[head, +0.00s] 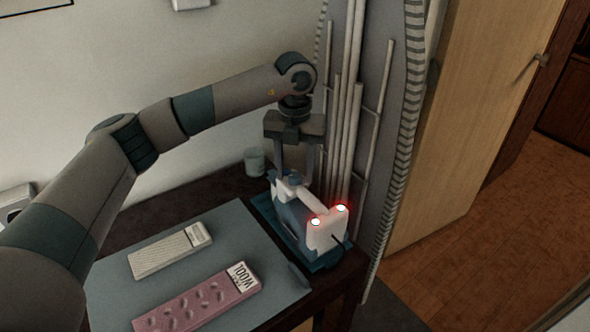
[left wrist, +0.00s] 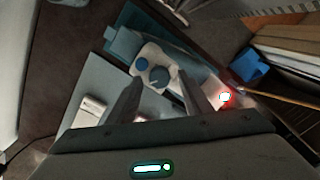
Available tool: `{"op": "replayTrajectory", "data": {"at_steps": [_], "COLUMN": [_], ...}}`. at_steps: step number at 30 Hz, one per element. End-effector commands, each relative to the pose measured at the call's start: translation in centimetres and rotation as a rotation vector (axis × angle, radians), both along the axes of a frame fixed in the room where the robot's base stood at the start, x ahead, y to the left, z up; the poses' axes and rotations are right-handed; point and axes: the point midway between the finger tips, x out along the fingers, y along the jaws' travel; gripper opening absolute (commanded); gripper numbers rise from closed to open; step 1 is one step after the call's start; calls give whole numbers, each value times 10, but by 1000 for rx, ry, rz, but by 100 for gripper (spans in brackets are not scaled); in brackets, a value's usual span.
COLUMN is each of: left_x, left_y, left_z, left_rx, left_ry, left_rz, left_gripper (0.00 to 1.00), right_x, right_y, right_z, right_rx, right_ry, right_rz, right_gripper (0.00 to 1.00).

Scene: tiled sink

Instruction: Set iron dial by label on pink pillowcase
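The iron (head: 295,218), blue and white with two lit red lamps at its near end, stands on a blue base at the table's right. In the left wrist view its white top (left wrist: 175,75) carries a dark blue round dial (left wrist: 160,77) with a pale mark and a smaller blue knob (left wrist: 142,64). My left gripper (head: 308,180) points down over the iron's top. Its fingers are apart with the dial between and beyond them; I cannot tell contact. The pink pillowcase (head: 190,307) lies folded, its white label (head: 243,276) reading "WOOL". My right gripper is out of view.
A pale striped folded cloth (head: 165,254) with a small label lies behind the pink one on a grey mat (head: 222,238). A cup (head: 255,161) stands behind the iron. A grey ironing board (head: 372,130) leans upright close to the right.

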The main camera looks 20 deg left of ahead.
Motion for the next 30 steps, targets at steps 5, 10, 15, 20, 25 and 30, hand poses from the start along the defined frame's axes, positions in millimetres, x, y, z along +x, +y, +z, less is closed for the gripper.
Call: {"op": "replayTrajectory", "data": {"at_steps": [5,10,15,20,25,30], "left_x": [0,0,0,1,1,0], "left_y": [0,0,0,0,-1,0], "left_z": [0,6,24,51,85,120], "left_rx": [0,0,-1,-1,-1,0], "left_ry": [1,-1,-1,-2,-3,-3], "left_rz": [0,0,0,1,1,0], "left_gripper": [45,45,45,45,45,45], "right_x": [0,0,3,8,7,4], "right_y": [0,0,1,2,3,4], "right_z": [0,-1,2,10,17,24], "right_rx": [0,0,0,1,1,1], "right_ry": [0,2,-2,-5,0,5], "right_rz": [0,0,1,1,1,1], "right_gripper": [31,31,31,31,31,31]}}
